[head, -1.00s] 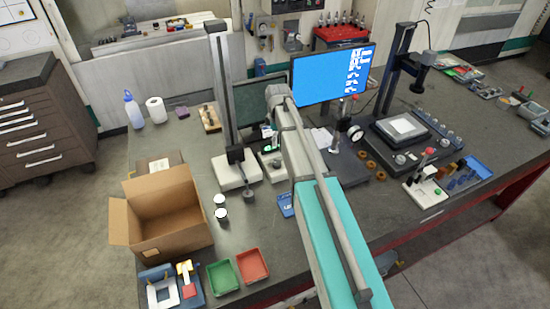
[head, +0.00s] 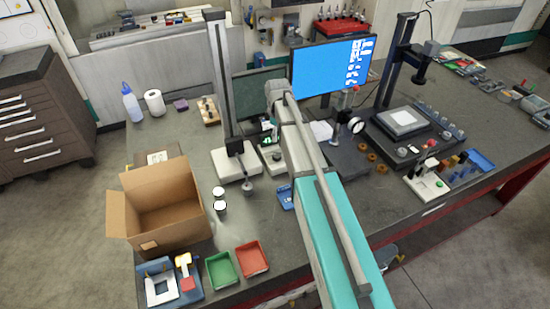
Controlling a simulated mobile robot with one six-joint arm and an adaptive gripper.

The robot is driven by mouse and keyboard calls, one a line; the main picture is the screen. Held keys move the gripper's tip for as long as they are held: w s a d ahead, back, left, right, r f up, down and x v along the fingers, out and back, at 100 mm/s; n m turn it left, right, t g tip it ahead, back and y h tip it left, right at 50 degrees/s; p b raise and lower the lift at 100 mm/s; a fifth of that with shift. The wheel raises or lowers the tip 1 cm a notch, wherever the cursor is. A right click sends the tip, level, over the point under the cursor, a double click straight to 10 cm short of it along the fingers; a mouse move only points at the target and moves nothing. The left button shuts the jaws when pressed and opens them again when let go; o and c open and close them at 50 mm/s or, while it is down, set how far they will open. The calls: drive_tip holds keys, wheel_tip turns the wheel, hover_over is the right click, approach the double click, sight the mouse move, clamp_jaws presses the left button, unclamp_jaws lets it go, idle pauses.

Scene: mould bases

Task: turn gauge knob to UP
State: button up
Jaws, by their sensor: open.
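A tall column gauge (head: 221,84) stands on a white base (head: 235,164) left of my arm, with a dark carriage low on its column. A dial gauge with a round white face (head: 357,125) stands right of my arm. A small white-based device (head: 273,158) with a green part sits between the column gauge and my arm. No knob marking or UP label is legible, so I cannot tell the knob's setting. My arm reaches forward over the bench, and its end is hidden behind its own links; I cannot make out my gripper.
An open cardboard box (head: 128,222), a green tray (head: 221,270) and a red tray (head: 252,259) are at the bench's front left. Two small cylinders (head: 219,200) stand right of the box. A monitor (head: 325,68) stands behind. A camera stand (head: 393,65) is at right.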

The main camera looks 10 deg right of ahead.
sight(277, 155)
drive_tip(key=shift+f+b, duration=5.5)
drive_tip(key=shift+f, duration=0.3)
drive_tip(key=shift+c, duration=0.2)
